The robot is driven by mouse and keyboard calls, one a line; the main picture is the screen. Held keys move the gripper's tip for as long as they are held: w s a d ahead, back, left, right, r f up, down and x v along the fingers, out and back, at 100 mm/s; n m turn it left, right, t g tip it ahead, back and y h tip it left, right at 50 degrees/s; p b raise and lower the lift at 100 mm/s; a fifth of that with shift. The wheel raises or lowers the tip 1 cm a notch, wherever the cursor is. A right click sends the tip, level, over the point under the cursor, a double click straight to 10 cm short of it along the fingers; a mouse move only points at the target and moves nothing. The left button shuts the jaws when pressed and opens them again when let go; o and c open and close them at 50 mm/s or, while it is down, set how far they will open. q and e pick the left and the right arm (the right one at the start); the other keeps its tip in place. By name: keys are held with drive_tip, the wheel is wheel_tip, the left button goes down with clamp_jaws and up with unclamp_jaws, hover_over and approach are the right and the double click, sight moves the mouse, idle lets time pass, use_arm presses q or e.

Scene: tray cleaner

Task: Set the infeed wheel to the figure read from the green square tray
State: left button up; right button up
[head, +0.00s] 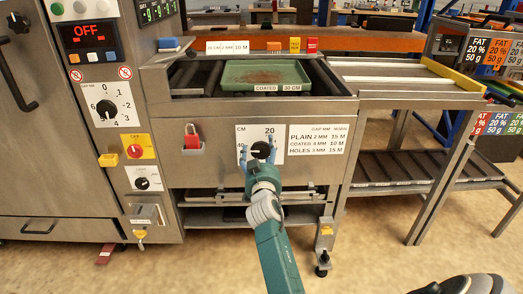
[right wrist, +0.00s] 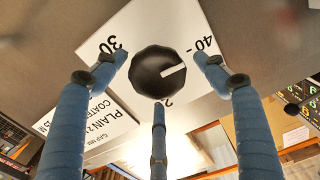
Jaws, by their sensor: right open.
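The infeed wheel is a black round knob (head: 262,150) on a white plate marked CM on the front panel. In the right wrist view the knob (right wrist: 150,80) has a white pointer line directed toward the side of the figure 40; figures 30 and 20 also show. My right gripper (head: 259,160) is open, its three blue fingers spread around the knob, with no clear contact visible. The green tray (head: 265,74) lies on the infeed rollers above, with labels reading COATED and 30 CM on its front edge. My left gripper is not in view.
A gap table sign (head: 319,139) is right of the wheel. A red padlock (head: 192,139) hangs to its left. The control column holds an OFF display (head: 89,35), a gap dial (head: 106,108) and a red-yellow switch (head: 136,148). A roller side table (head: 400,75) stands right.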

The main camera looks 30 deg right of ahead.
drive_tip(key=c, duration=1.1)
drive_tip(key=shift+r, duration=0.15)
